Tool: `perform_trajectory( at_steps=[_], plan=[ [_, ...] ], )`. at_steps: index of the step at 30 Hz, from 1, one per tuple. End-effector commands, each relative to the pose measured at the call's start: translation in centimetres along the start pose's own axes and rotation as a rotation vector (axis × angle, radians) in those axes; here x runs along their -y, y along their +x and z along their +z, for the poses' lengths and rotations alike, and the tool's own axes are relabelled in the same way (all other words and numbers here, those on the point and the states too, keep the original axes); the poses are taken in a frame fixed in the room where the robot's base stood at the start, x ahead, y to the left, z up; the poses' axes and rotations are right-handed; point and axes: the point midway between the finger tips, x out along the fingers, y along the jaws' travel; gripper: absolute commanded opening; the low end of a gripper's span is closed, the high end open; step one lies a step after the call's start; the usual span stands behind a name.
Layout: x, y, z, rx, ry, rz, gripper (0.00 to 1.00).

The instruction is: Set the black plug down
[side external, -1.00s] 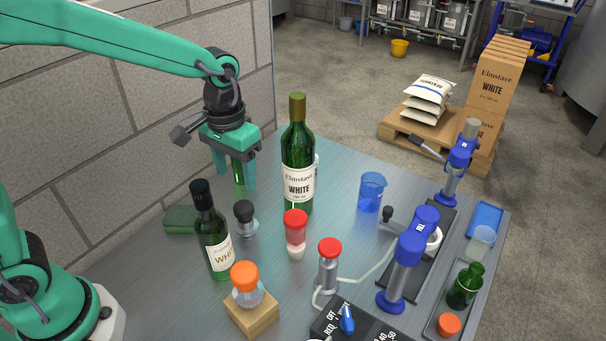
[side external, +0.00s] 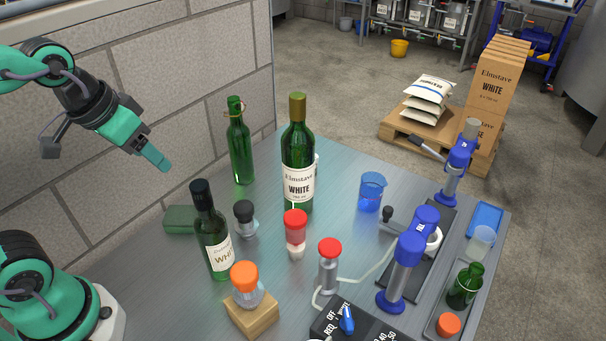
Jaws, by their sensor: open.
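A black stopper (side external: 243,208) sits on top of a small clear jar (side external: 247,229) on the table, behind the dark wine bottle. I take this to be the black plug; whether it is seated in the jar's mouth is too small to tell. My gripper (side external: 165,165) is up at the left, in front of the block wall, apart from the jar and the bottles. It is seen side-on, with nothing visible between its open fingers.
A dark capped bottle (side external: 215,245), a plain green bottle (side external: 239,145) and a tall white-wine bottle (side external: 298,160) stand around the jar. Red-topped and orange-topped (side external: 245,276) containers stand in front. A green pad (side external: 180,219) lies left. The table's front left is clear.

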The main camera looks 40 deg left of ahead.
Motion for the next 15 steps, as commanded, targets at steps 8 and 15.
perform_trajectory(
  at_steps=[8,15],
  plan=[
    [0.8,-0.9,1.9,-0.072,0.003,-0.014,0.6],
    [0.9,-1.0,2.1,-0.077,0.005,-0.015,0.6]
  ],
)
